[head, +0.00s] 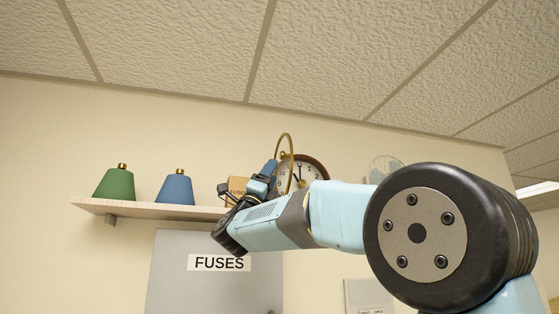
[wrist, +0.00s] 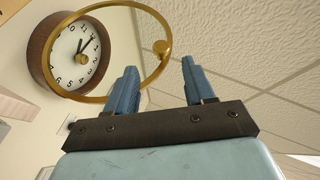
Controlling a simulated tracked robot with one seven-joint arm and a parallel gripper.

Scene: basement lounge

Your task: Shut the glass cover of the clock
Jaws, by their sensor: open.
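The round clock (head: 312,174) has a brown case and a white dial, and sits on the wall side near the shelf's right end. Its glass cover, a brass-rimmed ring (head: 289,139), stands swung open, seen nearly edge-on. In the wrist view the clock (wrist: 65,58) is at upper left, and the cover's brass rim (wrist: 120,4) stands out from it with a round brass knob (wrist: 161,47) on its right side. My gripper (wrist: 158,68) is open and empty; its left finger overlaps the rim's lower part. Contact is unclear. My gripper (head: 268,172) is partly hidden in the head view.
A grey fuse cabinet (head: 185,275) hangs below. A round wire-like object (head: 384,166) is right of the clock. The ceiling is above.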

